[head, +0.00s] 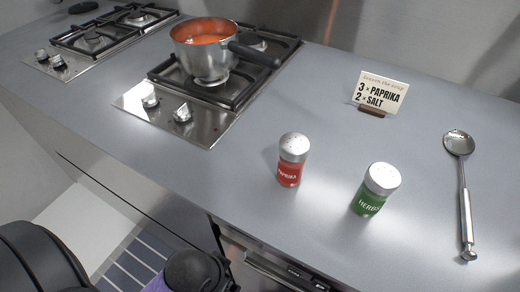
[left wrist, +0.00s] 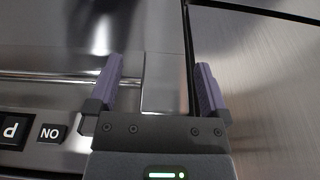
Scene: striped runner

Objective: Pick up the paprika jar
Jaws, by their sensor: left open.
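The paprika jar (head: 289,160) stands upright on the grey counter (head: 325,230). It has a red label and a silver shaker cap. The herbs jar (head: 375,190), with a green label, stands upright to its right, apart from it. My left gripper (left wrist: 158,85) is open and empty in the left wrist view, its two purple-grey fingers in front of a shiny metal appliance front. No jar shows in that view. In the head view my left arm is at the bottom left, below the counter edge, and its fingers are not clearly visible. My right gripper is not in view.
A pot of orange-red soup (head: 205,50) sits on the gas hob (head: 185,100), its dark handle pointing right. A card (head: 381,92) reads "3 x paprika, 2 x salt". The counter around the jars is clear.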

